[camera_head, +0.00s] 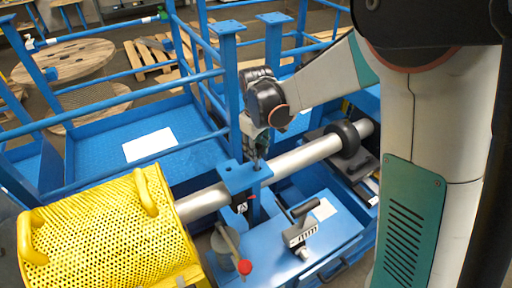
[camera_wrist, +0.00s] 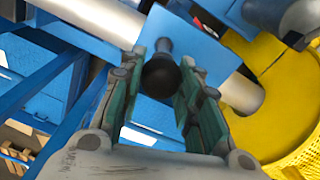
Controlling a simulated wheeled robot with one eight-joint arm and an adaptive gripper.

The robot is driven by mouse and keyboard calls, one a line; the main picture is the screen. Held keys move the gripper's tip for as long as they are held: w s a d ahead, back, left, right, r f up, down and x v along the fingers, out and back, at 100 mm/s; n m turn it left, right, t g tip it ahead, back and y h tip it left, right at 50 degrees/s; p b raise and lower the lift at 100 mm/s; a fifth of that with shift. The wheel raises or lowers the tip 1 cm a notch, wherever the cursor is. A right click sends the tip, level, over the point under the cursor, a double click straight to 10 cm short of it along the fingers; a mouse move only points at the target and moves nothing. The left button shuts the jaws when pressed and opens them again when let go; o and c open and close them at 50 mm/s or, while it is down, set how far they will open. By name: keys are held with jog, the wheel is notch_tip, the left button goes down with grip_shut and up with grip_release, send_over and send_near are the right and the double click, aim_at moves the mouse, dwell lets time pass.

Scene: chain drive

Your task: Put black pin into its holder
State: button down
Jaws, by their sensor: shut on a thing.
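My gripper (camera_head: 257,146) is above the blue bracket plate that lies over the silver shaft. In the wrist view my gripper (camera_wrist: 165,85) has its green-padded fingers on either side of the round black head of the black pin (camera_wrist: 160,76). The pin's thin shank points away from the gripper toward the blue plate (camera_wrist: 207,50). In the head view the pin (camera_head: 256,163) shows as a short dark stem under the fingers, over the blue plate (camera_head: 236,178). Whether its tip is inside a hole or just above the plate I cannot tell.
The silver shaft (camera_head: 306,154) runs under the bracket, with a black ring (camera_head: 343,138) to the right. A yellow perforated guard (camera_head: 110,230) stands at left. Blue railings (camera_head: 110,72) rise behind.

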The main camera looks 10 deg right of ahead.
jog(key=shift+f+b, duration=1.9)
jog(key=shift+f, duration=0.7)
jog(key=c, duration=1.1)
grip_release()
jog(key=r, duration=1.2)
jog(key=shift+s, duration=0.4)
jog(key=shift+r, duration=0.1)
